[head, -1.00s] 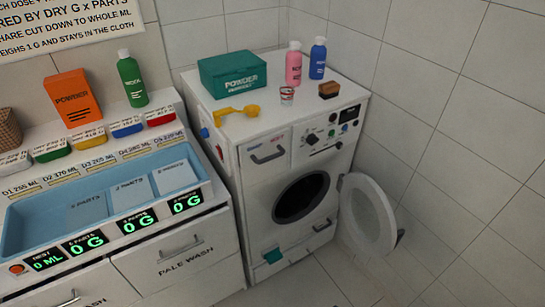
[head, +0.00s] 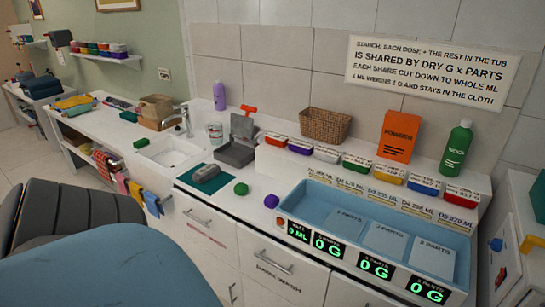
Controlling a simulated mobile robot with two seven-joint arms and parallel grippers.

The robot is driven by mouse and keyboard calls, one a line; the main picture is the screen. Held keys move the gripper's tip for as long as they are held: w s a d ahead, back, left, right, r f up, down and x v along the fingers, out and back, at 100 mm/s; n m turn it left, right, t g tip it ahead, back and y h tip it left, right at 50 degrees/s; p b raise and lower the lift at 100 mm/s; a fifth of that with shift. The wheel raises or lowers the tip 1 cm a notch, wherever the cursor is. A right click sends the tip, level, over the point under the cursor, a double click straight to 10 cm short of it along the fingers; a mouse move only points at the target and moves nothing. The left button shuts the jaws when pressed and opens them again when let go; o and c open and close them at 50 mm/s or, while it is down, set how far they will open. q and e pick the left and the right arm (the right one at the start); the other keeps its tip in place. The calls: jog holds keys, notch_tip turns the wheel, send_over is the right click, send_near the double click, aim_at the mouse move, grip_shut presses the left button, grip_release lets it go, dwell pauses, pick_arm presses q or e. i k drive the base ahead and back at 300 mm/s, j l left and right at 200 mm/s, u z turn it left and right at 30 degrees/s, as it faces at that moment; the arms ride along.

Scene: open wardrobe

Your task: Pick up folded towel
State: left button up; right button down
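No single cloth is clearly the folded towel. A yellow folded cloth (head: 72,102) lies with other coloured cloths at the far left end of the counter. Several small cloths hang below the counter front, among them a yellow one (head: 136,190) and a blue one (head: 151,203). Neither of my grippers is in view.
A sink (head: 170,152), blue tub (head: 330,207) with several compartments, wicker basket (head: 325,125), orange box (head: 399,136) and green bottle (head: 456,147) line the wall. Labelled containers stand behind the tub. A large blue rounded surface (head: 115,270) fills the lower left.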

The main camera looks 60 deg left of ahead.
aim_at(202, 175)
jog(key=u, duration=2.3)
jog(key=i+z, duration=0.1)
jog(key=z, duration=0.6)
jog(key=i+j+z, duration=0.35)
jog(key=j+z, duration=0.15)
jog(key=i+j+z, duration=0.1)
jog(key=j+z, duration=0.15)
jog(key=j, duration=0.15)
jog(key=i+j, duration=0.1)
jog(key=j, duration=0.25)
jog(key=i+j+z, duration=0.15)
jog(key=j, duration=0.55)
jog(key=i+z, duration=0.05)
jog(key=i, duration=0.05)
